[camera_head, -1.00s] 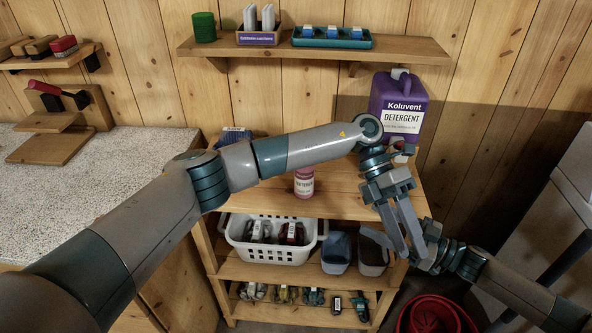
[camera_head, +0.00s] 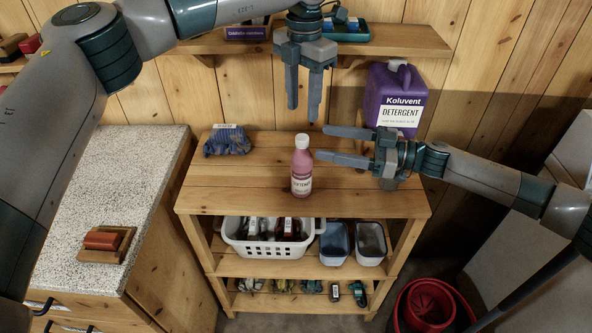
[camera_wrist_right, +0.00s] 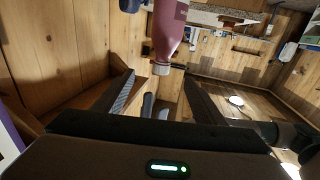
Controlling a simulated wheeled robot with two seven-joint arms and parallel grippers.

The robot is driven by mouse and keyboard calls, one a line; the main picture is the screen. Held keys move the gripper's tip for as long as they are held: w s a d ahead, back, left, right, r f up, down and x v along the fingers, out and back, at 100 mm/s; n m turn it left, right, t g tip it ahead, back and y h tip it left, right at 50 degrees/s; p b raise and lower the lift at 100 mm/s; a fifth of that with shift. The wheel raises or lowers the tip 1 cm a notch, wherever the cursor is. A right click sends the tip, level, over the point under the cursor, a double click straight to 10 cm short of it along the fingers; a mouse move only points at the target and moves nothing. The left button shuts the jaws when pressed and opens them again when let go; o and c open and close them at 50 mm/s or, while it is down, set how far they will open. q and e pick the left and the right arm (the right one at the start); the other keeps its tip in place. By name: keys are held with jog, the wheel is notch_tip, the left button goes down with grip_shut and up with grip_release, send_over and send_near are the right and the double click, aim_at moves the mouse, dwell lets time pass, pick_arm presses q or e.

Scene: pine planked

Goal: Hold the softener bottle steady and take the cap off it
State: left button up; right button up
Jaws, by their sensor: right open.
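The softener bottle (camera_head: 301,180), pink with a white label, stands upright on the wooden top shelf. Its white cap (camera_head: 302,141) is on its neck. My right gripper (camera_head: 322,144) is open and level, just right of the bottle's upper part, fingers pointing at it. In the right wrist view the bottle (camera_wrist_right: 170,28) appears upside down, its cap (camera_wrist_right: 162,69) ahead of and between my open right fingertips (camera_wrist_right: 157,82). My left gripper (camera_head: 303,111) is open and empty, pointing down above the bottle, apart from the cap.
A purple detergent jug (camera_head: 395,100) stands at the back right, behind my right gripper. A blue bundle (camera_head: 227,142) lies at the back left of the top. A white basket (camera_head: 268,245) and bins sit on the shelf below. The wood around the bottle is clear.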

pick_arm(q)
jog(key=shift+a, duration=0.1)
pick_arm(e)
jog(key=shift+a, duration=0.1)
pick_arm(q)
jog(key=shift+s, duration=0.15)
pick_arm(e)
jog(key=shift+s, duration=0.1)
send_near(302, 163)
jog(key=w+a+f, duration=0.2)
jog(key=w+a, duration=0.1)
jog(key=x, duration=0.7)
jog(key=shift+w+f, duration=0.1)
jog(key=shift+f, duration=0.05)
grip_shut()
